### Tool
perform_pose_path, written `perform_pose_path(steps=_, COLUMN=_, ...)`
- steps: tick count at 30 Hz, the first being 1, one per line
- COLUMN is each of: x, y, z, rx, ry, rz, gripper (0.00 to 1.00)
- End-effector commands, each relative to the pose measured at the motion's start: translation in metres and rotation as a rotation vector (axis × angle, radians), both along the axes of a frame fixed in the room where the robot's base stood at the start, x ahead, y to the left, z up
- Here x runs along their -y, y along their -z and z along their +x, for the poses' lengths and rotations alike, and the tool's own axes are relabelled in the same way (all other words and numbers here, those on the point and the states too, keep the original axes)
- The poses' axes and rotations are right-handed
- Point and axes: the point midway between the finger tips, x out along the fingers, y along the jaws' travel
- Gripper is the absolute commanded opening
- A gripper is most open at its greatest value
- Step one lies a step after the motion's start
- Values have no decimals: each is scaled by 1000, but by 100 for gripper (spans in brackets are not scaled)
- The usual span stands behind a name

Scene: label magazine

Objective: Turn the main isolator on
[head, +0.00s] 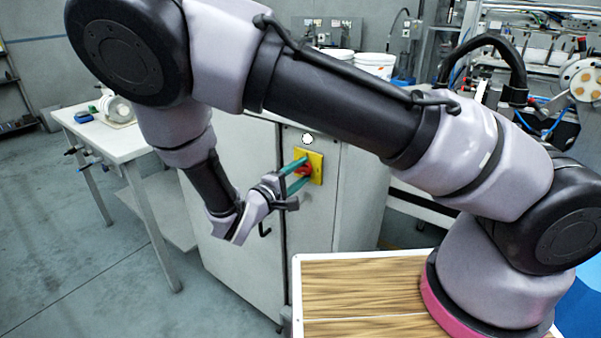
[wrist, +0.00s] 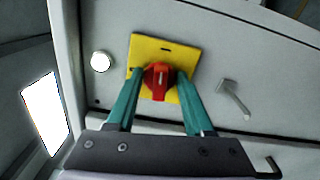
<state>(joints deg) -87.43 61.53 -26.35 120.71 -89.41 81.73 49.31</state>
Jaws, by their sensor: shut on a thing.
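The main isolator is a red rotary knob (wrist: 158,81) on a square yellow plate (wrist: 152,48), fixed to the grey cabinet front. In the head view the yellow plate (head: 317,166) and the red knob (head: 305,170) show on the cabinet's front. My gripper (wrist: 159,78) has its two teal fingers on either side of the knob, shut on it. In the head view my gripper (head: 297,176) reaches the knob from the left. A pale mark shows on the knob's lower front in the wrist view. The fingertips partly cover the knob's sides.
A round white button or lamp (head: 307,139) sits near the plate on the cabinet (head: 352,200). A white table (head: 112,142) stands at left. White buckets (head: 374,65) stand behind the cabinet.

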Motion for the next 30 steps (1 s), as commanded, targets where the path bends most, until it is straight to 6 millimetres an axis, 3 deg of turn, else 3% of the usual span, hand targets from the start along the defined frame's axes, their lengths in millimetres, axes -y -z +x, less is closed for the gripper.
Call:
perform_pose_path(steps=10, x=-1, y=2, z=0, rx=78, ry=-2, rz=103, gripper=0)
perform_pose_path(steps=26, x=-1, y=2, z=-1, rx=91, ry=-2, rz=120, gripper=0)
perform_pose_path(steps=27, x=-1, y=2, z=-1, rx=91, ry=-2, rz=120, gripper=64)
perform_pose_path(steps=29, x=-1, y=2, z=-1, rx=91, ry=-2, rz=120, gripper=81)
perform_pose_path(steps=30, x=-1, y=2, z=-1, rx=91, ry=-2, rz=120, gripper=81)
